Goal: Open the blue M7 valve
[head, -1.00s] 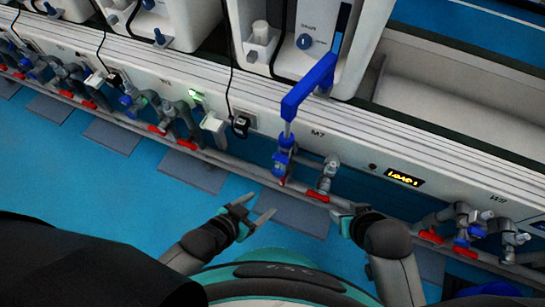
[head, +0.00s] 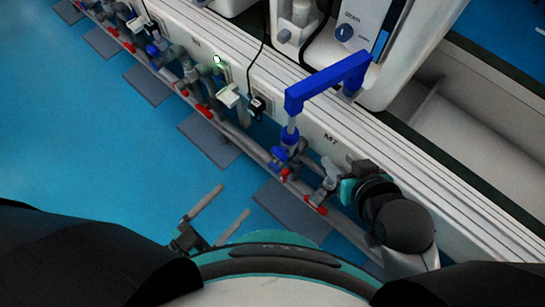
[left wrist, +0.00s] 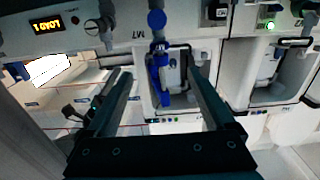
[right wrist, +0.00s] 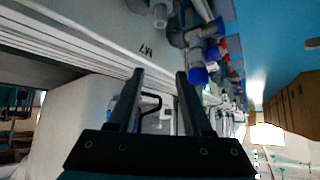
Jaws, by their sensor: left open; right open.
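My left gripper (head: 233,200) is open and empty, below and left of the valve. My right gripper (head: 348,178) is beside the grey fitting, its fingers hard to make out in the head view. In the right wrist view its fingers (right wrist: 160,78) are apart and empty, with blue valve parts (right wrist: 200,73) beyond them.
The white bench front (head: 420,200) runs diagonally behind the valves. More valves with red handles (head: 203,110) line the pipe to the left. A grey mat (head: 285,205) lies on the blue floor (head: 90,150), which is open at left.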

